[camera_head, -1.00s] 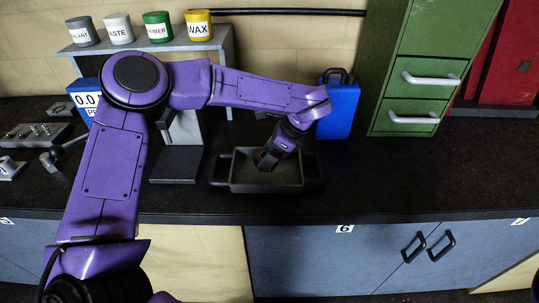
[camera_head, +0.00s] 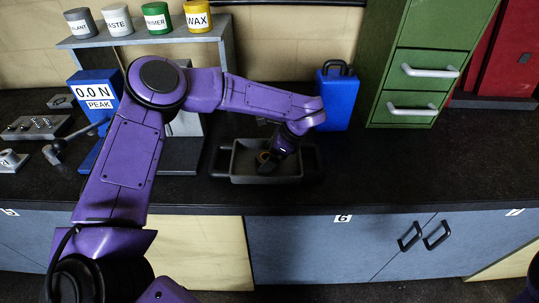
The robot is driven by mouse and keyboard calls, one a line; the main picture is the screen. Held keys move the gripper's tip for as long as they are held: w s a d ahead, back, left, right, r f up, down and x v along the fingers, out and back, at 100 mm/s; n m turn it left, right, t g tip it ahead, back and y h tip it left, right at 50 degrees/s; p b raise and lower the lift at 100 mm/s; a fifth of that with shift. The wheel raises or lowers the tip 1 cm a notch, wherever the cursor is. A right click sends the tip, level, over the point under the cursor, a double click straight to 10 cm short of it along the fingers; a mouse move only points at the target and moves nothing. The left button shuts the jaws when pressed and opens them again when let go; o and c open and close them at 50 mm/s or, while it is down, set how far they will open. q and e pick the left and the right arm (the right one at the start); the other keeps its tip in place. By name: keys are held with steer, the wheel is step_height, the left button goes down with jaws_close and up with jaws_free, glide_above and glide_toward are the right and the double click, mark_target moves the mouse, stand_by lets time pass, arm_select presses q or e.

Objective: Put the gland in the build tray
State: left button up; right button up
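The build tray (camera_head: 240,176) is a dark grey rectangular tray with black side handles, standing on the black bench top. My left gripper (camera_head: 268,163) reaches down into its right half from above. A small brownish ring-like piece (camera_head: 263,156), which may be the gland, shows at the fingertips inside the tray. The fingers are dark and small here, so I cannot tell whether they grip the piece or stand apart from it. My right gripper is not in view.
A blue case (camera_head: 338,100) stands behind the tray to the right, beside the green drawer cabinet (camera_head: 398,95). A blue gauge reading 0.0 N (camera_head: 97,90) and a shelf with several cans (camera_head: 158,18) are at the left. The bench right of the tray is clear.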

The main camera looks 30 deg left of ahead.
arm_select(q)
steer(key=shift+r, duration=0.1)
steer(key=shift+d+r, duration=0.1)
steer(key=shift+r, duration=0.1)
steer(key=b+v, duration=0.3)
steer(key=v, duration=0.8)
steer(key=shift+r+b, duration=0.3)
steer(key=shift+b, duration=0.1)
steer(key=shift+w+d+f, duration=0.1)
steer(key=shift+w+d, duration=0.05)
steer(key=shift+d, duration=0.05)
